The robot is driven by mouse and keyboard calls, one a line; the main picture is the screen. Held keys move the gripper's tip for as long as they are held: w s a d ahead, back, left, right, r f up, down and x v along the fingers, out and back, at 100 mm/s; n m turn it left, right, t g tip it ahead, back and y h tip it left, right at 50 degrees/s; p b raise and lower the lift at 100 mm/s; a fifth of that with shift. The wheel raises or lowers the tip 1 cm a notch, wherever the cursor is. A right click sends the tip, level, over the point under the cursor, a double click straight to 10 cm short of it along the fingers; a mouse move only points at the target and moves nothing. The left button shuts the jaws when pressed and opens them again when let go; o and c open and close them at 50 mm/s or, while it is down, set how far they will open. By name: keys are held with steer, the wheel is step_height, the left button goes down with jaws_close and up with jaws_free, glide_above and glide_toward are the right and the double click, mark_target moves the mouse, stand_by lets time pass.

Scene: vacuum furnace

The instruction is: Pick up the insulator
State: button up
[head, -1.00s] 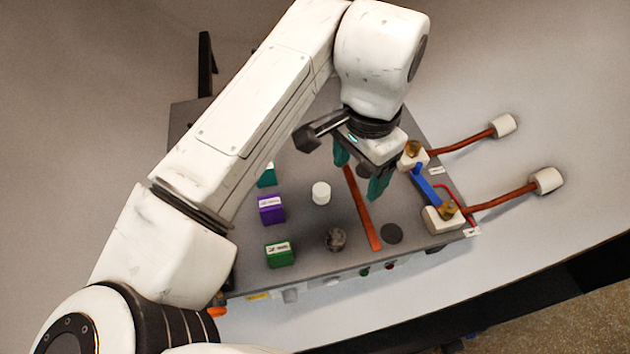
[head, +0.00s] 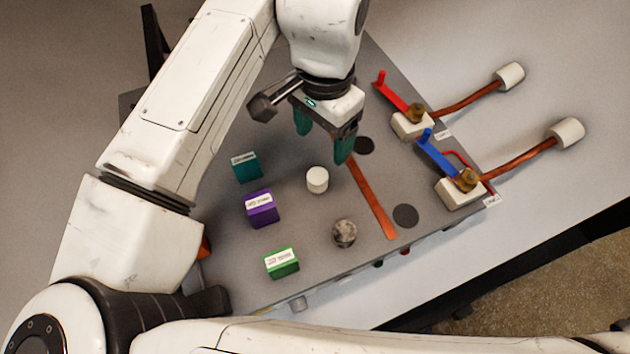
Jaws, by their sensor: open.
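A short white cylinder (head: 317,180), which looks like the insulator, stands upright on the dark grey panel (head: 310,280). My gripper (head: 324,146) points down with its two green fingers apart and nothing between them. In the picture it is just above the white cylinder, and a gap shows between the fingertips and the cylinder. How high the fingertips are above the panel is hard to tell.
Teal (head: 246,167), purple (head: 262,208) and green (head: 282,262) blocks stand left of the cylinder. A mottled grey round piece (head: 344,233) sits below it. A copper strip (head: 372,200) lies to the right, then red (head: 393,94) and blue (head: 436,154) levers.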

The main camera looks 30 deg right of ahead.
step_height(320, 180, down, 3)
steer(key=b, duration=0.2)
glide_above(318, 176)
steer(key=f, duration=0.4)
steer(key=shift+s+d+f+p, duration=0.2)
steer(key=shift+f+p, duration=0.1)
steer(key=shift+f, duration=0.1)
steer(key=shift+w+a+f, duration=0.1)
steer(key=shift+w+f, duration=0.05)
steer(key=shift+f, duration=1.2)
steer(key=shift+w+a+f, duration=0.1)
steer(key=shift+f, duration=1.25)
steer(key=c, duration=1.2)
